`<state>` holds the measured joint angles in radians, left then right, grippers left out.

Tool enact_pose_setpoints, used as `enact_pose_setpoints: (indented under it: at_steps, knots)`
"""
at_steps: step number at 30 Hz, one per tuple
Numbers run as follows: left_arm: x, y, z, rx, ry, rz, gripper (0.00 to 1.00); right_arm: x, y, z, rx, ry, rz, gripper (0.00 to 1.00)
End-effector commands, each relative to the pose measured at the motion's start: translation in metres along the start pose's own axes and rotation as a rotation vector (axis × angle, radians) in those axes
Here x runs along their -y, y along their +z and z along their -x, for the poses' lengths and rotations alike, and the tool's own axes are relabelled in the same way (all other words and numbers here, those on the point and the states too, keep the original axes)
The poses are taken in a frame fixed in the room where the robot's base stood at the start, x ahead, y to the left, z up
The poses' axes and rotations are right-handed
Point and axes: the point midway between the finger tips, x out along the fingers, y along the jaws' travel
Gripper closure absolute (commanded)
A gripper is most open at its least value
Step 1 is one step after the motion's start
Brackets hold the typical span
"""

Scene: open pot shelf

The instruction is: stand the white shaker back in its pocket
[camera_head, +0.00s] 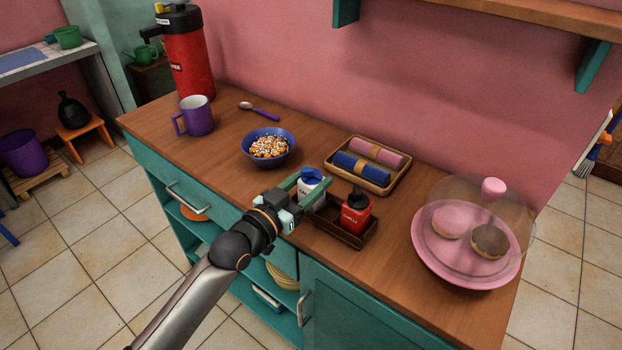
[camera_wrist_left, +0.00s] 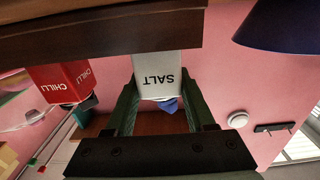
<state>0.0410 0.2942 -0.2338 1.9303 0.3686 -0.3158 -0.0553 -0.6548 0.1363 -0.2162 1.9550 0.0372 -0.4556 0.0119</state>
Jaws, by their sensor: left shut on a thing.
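The white shaker, with a blue cap, stands about upright at the left end of the dark brown caddy (camera_head: 352,241) in the head view (camera_head: 309,188). In the upside-down wrist view its SALT label shows (camera_wrist_left: 157,68). My left gripper (camera_head: 313,184) is shut on the shaker, one finger on each side near the cap; the fingers also show in the wrist view (camera_wrist_left: 157,98). The caddy wall (camera_wrist_left: 100,38) hides the shaker's base, so I cannot tell whether it rests on the pocket floor. My right gripper is not in view.
A red chilli shaker (camera_head: 355,215) stands in the caddy, right of the white one. A tray of rolled cloths (camera_head: 401,184) lies behind, a blue bowl (camera_head: 289,150) at back left. A domed pink plate (camera_head: 440,275) stands right. The counter front right is clear.

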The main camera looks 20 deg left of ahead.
Motion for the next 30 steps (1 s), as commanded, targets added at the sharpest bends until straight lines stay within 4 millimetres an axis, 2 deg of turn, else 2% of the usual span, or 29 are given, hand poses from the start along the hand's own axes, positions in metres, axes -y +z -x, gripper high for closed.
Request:
enact_pose_setpoints:
  at_steps: [3, 4, 12, 13, 23, 26, 30]
  knots:
    - [0.0, 0.002, 0.0, -0.002, 0.0, 0.0, 1.0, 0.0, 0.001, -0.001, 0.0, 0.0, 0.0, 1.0]
    - [0.0, 0.001, 0.0, -0.002, 0.0, 0.0, 0.43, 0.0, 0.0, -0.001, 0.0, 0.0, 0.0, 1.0]
    - [0.0, 0.001, 0.0, -0.001, 0.0, -0.001, 0.13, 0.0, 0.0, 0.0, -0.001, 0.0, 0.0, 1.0]
    - [0.0, 0.001, 0.0, -0.001, 0.0, -0.001, 0.1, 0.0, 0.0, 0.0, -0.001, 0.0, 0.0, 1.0]
    - [0.0, 0.002, 0.001, 0.002, 0.0, 0.0, 0.1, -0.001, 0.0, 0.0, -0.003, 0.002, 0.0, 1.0]
    - [0.0, 0.003, 0.011, 0.002, -0.001, -0.001, 0.1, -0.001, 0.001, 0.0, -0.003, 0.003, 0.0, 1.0]
    - [0.0, 0.003, 0.035, 0.003, 0.0, -0.002, 0.1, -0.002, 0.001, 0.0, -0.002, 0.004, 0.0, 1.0]
